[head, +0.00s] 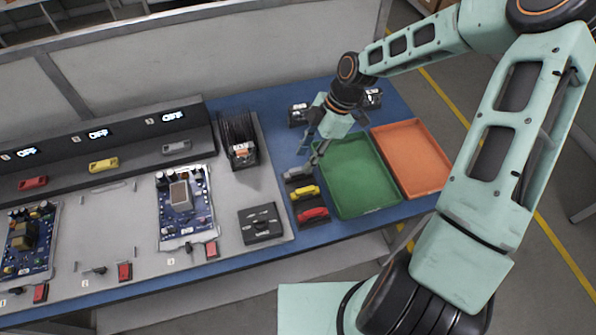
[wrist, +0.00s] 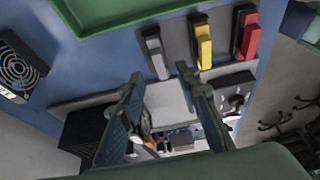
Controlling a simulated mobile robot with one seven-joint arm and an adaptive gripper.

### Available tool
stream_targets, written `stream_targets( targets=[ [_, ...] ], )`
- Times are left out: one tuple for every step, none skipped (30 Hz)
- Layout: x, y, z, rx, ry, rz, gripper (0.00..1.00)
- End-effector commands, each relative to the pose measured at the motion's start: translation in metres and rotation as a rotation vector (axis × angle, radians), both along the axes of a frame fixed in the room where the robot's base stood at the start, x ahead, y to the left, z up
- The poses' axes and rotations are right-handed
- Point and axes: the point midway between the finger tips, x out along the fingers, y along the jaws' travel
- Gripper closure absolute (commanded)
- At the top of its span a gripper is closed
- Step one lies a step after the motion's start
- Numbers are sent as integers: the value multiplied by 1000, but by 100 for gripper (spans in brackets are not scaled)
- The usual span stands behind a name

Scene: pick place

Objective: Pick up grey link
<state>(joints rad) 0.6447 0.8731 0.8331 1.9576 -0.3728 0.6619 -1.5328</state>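The grey link (head: 298,173) lies in the rear slot of a dark holder on the blue table, beside a yellow link (head: 305,192) and a red link (head: 312,214). In the wrist view the grey link (wrist: 154,54) is leftmost of the three, just beyond the fingertips. My gripper (head: 316,157) is above the table near the grey link and partly hides that area. In the wrist view my gripper (wrist: 160,74) has its two fingers apart with nothing held between them.
A green tray (head: 360,178) and an orange tray (head: 412,157) stand right of the holder. Another grey link (head: 177,147) sits on the panel at left, with a circuit board (head: 185,207) below it. A black box (head: 262,223) stands left of the holder. A fan unit (wrist: 18,68) is nearby.

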Motion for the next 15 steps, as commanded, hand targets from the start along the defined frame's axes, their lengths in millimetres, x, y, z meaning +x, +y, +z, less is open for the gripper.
stream_targets(
  targets=[
    [-2, 3, -5, 1, 3, 2, 69],
    [-3, 5, -9, 1, 4, 2, 69],
    [-4, 8, -14, 1, 3, 3, 69],
    [-4, 10, -19, 2, 5, 4, 69],
    [-5, 11, -23, 2, 5, 3, 69],
    [-5, 14, -29, 1, 3, 3, 69],
    [-6, 15, -33, 1, 4, 2, 69],
    [-6, 16, -36, 1, 4, 2, 69],
    [-6, 17, -40, 0, 2, 1, 69],
    [-6, 18, -41, 1, 1, 0, 69],
    [-6, 19, -43, 1, 1, 0, 69],
    [-6, 19, -44, 0, 1, 0, 69],
    [-6, 19, -45, 0, 0, 0, 69],
    [-6, 19, -45, 0, 0, 0, 69],
    [-6, 19, -45, 0, 0, -1, 69]
  ],
)
